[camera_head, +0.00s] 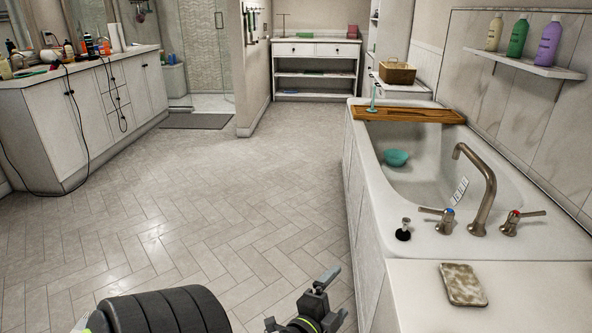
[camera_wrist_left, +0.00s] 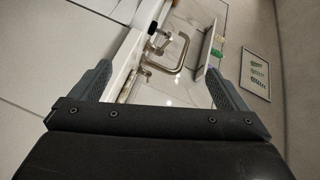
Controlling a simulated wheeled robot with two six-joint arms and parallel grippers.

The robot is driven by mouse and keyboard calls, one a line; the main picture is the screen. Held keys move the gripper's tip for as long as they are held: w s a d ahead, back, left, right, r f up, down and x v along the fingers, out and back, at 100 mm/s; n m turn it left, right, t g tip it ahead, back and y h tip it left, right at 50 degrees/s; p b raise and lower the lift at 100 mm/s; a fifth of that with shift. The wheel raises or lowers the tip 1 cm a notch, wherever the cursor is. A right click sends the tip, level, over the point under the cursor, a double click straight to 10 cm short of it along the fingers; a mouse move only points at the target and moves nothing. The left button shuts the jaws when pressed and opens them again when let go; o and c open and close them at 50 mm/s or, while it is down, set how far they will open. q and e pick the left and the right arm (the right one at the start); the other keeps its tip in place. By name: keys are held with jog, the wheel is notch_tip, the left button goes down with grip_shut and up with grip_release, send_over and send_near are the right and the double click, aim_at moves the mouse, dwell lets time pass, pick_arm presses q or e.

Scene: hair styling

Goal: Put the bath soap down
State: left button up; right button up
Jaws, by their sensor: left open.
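A flat, rounded bar with a mottled beige and brown surface (camera_head: 464,284), which looks like the bath soap, lies on the white ledge (camera_head: 540,305) at the near end of the bathtub. My left gripper (camera_head: 308,300) is at the bottom middle of the head view, left of the tub and over the floor, well apart from the bar. In the left wrist view the two fingers (camera_wrist_left: 160,88) are spread wide with nothing between them. I cannot make out the bar in that view. My right gripper is not in view.
The bathtub (camera_head: 378,215) holds a teal bowl (camera_head: 395,158); a faucet (camera_head: 484,196) and two handles rise behind the bar. A wooden board (camera_head: 408,115) spans the far end. Bottles stand on a wall shelf (camera_head: 535,67). The tiled floor (camera_head: 220,210) is clear.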

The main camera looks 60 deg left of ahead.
pick_arm(q)
jog(key=s+d+f+n+g+h, duration=0.25)
jog(key=s+f+n+g, duration=0.65)
jog(key=f, duration=0.5)
jog(key=s+d+f+n+g+h, duration=0.2)
jog(key=s+d+f+g+h, duration=0.2)
jog(key=s+d, duration=0.5)
jog(key=shift+f+n, duration=0.2)
jog(key=shift+n, duration=0.2)
jog(key=s+a+f+y+p, duration=0.1)
jog(key=s+a+f+p, duration=0.2)
jog(key=f+p, duration=0.7)
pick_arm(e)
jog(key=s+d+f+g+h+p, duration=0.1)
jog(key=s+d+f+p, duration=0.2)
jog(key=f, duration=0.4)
pick_arm(q)
jog(key=s+a+r+m+g+p, duration=0.1)
jog(key=s+p, duration=0.8)
jog(key=s, duration=0.1)
jog(key=shift+s+a+r+y, duration=0.2)
jog(key=shift+a+r+y, duration=0.05)
jog(key=shift+a+y, duration=0.2)
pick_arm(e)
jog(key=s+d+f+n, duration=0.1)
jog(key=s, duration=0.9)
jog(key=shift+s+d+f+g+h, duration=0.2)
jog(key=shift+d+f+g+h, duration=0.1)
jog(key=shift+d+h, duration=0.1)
